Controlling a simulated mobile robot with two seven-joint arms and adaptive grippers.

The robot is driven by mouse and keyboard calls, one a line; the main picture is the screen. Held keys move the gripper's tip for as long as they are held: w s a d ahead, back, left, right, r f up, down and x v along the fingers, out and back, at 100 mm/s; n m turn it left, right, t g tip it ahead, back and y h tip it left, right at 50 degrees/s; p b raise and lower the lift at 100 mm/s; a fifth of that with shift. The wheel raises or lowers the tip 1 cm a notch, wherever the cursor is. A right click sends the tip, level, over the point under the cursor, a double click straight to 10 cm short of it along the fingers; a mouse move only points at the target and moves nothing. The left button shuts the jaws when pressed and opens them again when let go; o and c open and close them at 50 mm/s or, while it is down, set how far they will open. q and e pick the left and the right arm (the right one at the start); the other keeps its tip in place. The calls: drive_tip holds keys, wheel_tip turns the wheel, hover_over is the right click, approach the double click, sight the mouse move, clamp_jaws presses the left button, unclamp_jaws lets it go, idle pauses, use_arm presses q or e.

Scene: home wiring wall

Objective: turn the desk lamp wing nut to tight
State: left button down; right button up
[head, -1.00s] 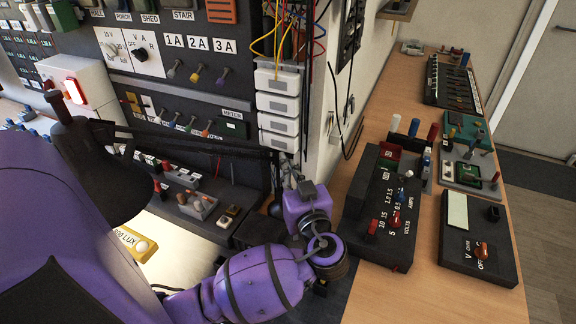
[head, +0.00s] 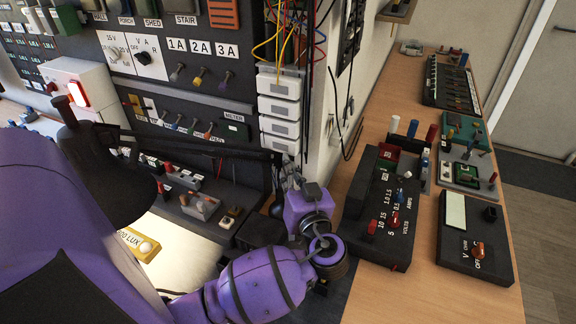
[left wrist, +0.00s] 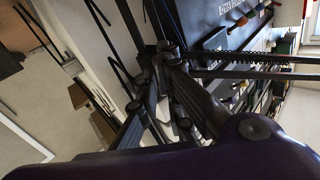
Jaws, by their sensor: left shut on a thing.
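The desk lamp has a black shade (head: 110,185) at the left of the head view. Its thin black arm (head: 200,142) runs right to a joint beside the white drawers. My left gripper (head: 284,178) is at that joint, with the purple wrist below it. In the left wrist view my left gripper's dark fingers (left wrist: 165,78) are closed at the joint, and the lamp arm bars (left wrist: 250,66) run off to the right. The gripper is shut on the wing nut, which the fingers mostly hide. I cannot read how tight it is.
A wired panel (head: 225,75) and white drawers (head: 279,108) stand close behind the gripper. A black power supply (head: 385,215) stands just right of my wrist, with a meter (head: 477,240) beyond it. Bare wooden bench (head: 425,290) shows at the front right.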

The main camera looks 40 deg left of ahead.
use_arm(q)
drive_tip(key=shift+a+r, duration=0.1)
drive_tip(key=shift+r, duration=0.05)
use_arm(e)
drive_tip(key=shift+w+r, duration=0.1)
drive_tip(key=shift+r, duration=0.05)
use_arm(q)
drive_tip(key=shift+m+p, duration=0.65)
drive_tip(key=shift+m, duration=0.45)
use_arm(e)
drive_tip(key=shift+w+r, duration=0.6)
drive_tip(key=shift+r, duration=0.4)
use_arm(q)
drive_tip(key=shift+m+p, duration=0.6)
drive_tip(key=shift+m, duration=0.4)
use_arm(e)
drive_tip(key=shift+w+r+t, duration=0.4)
drive_tip(key=shift+w+r, duration=0.3)
drive_tip(key=shift+r, duration=0.25)
use_arm(q)
drive_tip(key=shift+r+m+p, duration=0.15)
drive_tip(key=shift+m+p, duration=0.35)
drive_tip(key=shift+m, duration=0.2)
use_arm(e)
drive_tip(key=shift+w+r, duration=0.15)
drive_tip(key=shift+r, duration=0.25)
use_arm(q)
drive_tip(key=shift+m, duration=0.3)
use_arm(e)
drive_tip(key=shift+d+r, duration=0.1)
